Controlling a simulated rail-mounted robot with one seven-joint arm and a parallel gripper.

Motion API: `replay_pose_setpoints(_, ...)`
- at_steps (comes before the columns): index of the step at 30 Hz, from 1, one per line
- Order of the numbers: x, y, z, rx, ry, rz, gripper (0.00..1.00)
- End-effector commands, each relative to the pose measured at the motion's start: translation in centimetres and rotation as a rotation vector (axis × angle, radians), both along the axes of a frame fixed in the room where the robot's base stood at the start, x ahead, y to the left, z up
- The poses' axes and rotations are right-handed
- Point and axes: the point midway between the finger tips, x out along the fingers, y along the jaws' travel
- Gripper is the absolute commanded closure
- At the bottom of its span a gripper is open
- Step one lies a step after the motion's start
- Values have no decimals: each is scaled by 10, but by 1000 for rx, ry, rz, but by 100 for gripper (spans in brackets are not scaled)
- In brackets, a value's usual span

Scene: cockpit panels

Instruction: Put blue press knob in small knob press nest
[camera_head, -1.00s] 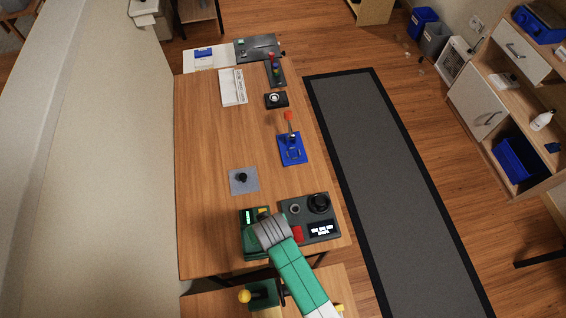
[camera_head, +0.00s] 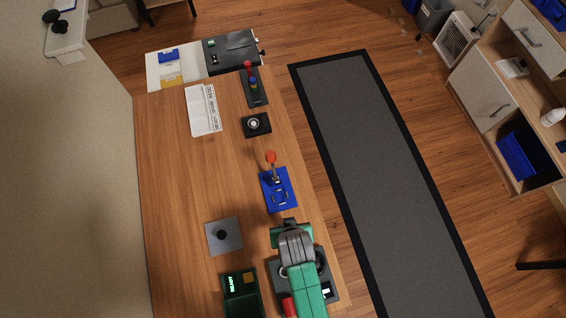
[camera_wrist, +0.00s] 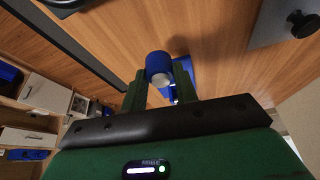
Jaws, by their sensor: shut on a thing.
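The blue press knob (camera_wrist: 159,64) is a short blue cylinder with a pale end, held between the green fingers of my gripper (camera_wrist: 160,82) in the wrist view. In the head view my gripper (camera_head: 291,228) is above the far part of the dark control panel (camera_head: 332,287), short of the blue lever plate; the knob is hidden there. A small black block with a pale round centre (camera_head: 255,124) sits farther up the table. A grey plate (camera_head: 212,245) with a black knob stands left of my gripper. I cannot tell for sure which is the nest.
The blue plate (camera_head: 285,204) with an upright red-tipped lever (camera_head: 271,158) stands just beyond my gripper. A green box (camera_head: 241,297) is at the lower left. A white labelled tray (camera_head: 203,115) lies farther back. The left-middle tabletop is clear.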

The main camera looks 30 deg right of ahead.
Motion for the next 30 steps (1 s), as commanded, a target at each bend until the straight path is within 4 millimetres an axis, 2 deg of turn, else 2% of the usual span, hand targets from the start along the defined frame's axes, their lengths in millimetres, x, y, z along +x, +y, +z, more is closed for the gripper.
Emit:
replay_pose_setpoints(1,18,-5,0,-1,-4,-1,94)
replay_pose_setpoints(6,68,-18,-6,-1,-3,-1,94)
replay_pose_setpoints(10,92,-24,-9,0,-1,-1,94)
replay_pose_setpoints(16,101,-27,-10,0,0,-1,94)
replay_pose_setpoints(18,110,-29,-10,0,-2,-1,94)
replay_pose_setpoints(21,109,-29,-32,1,3,-1,94)
replay_pose_setpoints(24,109,-29,-44,0,1,-1,94)
replay_pose_setpoints(30,109,-28,-46,0,0,-1,94)
